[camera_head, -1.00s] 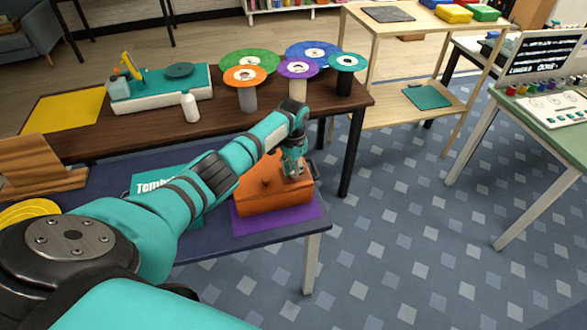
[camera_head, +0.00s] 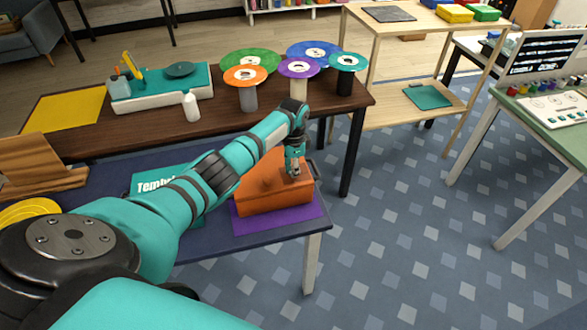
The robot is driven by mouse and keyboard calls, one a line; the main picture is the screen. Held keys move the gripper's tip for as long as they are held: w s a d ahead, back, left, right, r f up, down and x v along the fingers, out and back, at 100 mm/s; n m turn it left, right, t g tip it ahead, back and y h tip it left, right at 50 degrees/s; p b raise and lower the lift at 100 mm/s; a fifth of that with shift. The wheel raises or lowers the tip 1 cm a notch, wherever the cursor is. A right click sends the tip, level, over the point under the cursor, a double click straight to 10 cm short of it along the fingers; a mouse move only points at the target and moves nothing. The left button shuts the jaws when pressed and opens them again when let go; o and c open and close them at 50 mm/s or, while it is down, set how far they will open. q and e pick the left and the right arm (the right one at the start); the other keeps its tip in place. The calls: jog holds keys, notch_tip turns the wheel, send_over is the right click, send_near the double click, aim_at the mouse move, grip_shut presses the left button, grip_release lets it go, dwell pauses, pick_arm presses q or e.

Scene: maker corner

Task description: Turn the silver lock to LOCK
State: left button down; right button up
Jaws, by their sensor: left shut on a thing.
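An orange box (camera_head: 262,192) sits on a purple mat (camera_head: 270,222) near the right end of the dark blue table. My left gripper (camera_head: 294,174) points down at the right part of the box's top. It is shut on the silver lock there. The gripper covers nearly all of the lock, so I cannot read its position or any LOCK marking. My right gripper is out of view.
A brown table (camera_head: 160,120) behind holds several coloured discs on stands, a white bottle (camera_head: 191,107) and a teal-topped device (camera_head: 180,70). A teal book (camera_head: 150,184) lies left of the box, partly behind my arm.

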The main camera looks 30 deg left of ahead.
pick_arm(q)
jog(key=c, duration=1.4)
grip_release()
notch_tip(320, 180, up, 12)
